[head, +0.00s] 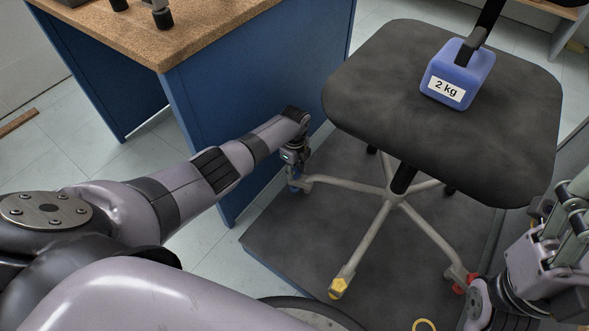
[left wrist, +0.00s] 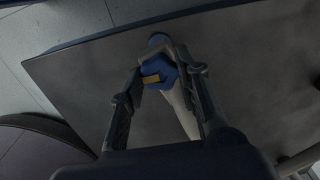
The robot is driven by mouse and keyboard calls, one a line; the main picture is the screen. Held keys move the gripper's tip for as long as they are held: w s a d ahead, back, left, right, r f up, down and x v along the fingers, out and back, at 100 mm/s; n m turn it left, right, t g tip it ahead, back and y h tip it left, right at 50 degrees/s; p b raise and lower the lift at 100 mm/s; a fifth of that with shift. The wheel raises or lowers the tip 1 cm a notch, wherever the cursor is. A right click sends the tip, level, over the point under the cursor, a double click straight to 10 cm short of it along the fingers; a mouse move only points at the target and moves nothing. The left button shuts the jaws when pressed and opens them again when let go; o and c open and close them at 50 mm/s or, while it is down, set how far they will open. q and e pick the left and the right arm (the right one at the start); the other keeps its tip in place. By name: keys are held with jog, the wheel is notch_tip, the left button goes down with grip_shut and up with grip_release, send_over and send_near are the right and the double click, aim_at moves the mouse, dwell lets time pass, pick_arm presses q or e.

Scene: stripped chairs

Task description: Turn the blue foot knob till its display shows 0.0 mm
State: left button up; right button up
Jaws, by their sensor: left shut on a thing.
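The blue foot knob (left wrist: 158,72) sits at the end of a chair leg in the left wrist view, between the fingers of my left gripper (left wrist: 160,80). The chair (head: 440,120) stands on a dark platform. My right gripper (head: 565,215) is at the right edge; its fingertips are not clearly seen.
A blue 2 kg weight (head: 457,75) rests on the chair seat. A yellow foot knob (head: 338,288) and a red one (head: 467,281) show on other legs. A cork-topped desk (head: 180,30) stands close behind my left arm. A yellow ring (head: 424,325) lies on the dark platform (head: 290,235).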

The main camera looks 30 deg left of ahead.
aim_at(295, 172)
pick_arm(q)
jog(key=shift+d, duration=0.1)
jog(key=o, duration=1.2)
jog(key=shift+c, duration=0.2)
notch_tip(295, 172, up, 12)
dwell(0.3)
